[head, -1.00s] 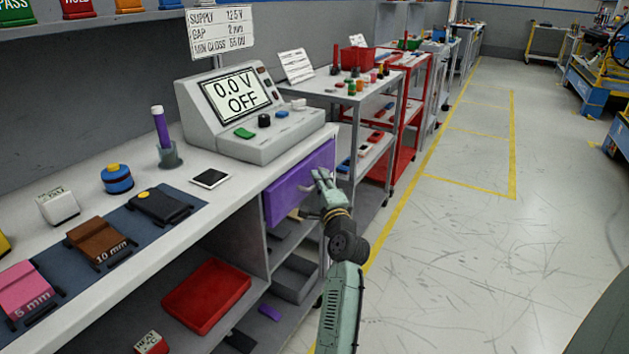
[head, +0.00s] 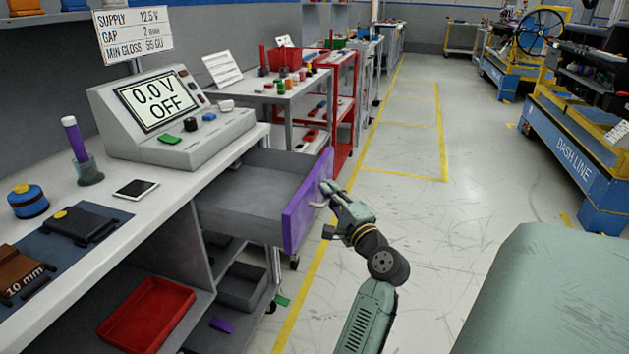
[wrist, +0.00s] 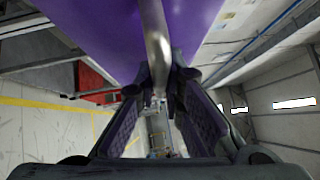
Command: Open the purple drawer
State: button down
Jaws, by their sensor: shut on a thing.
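The purple drawer front (head: 306,200) stands pulled well out from under the white workbench. Its grey tray (head: 245,192) is exposed and looks empty. My gripper (head: 324,196) is at the outer face of the drawer front, shut on the pale metal handle (head: 318,204). In the wrist view the metal handle (wrist: 158,50) runs down between the two fingers of my gripper (wrist: 162,98), with the purple drawer front (wrist: 95,35) filling the top. The exact contact of the fingertips on the handle is partly hidden in the head view.
A grey meter reading 0.0 V OFF (head: 165,115) stands on the bench above the drawer. A red tray (head: 148,312) lies on the shelf below left. A red cart (head: 335,90) stands behind. The floor to the right of the yellow line (head: 340,200) is clear.

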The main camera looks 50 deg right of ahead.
jog(key=shift+s+d, duration=0.1)
jog(key=shift+s, duration=0.25)
jog(key=c, duration=1.7)
grip_release()
jog(key=shift+s, duration=0.1)
jog(key=v, duration=1.1)
jog(key=shift+s+f, duration=0.15)
jog(key=shift+s, duration=0.25)
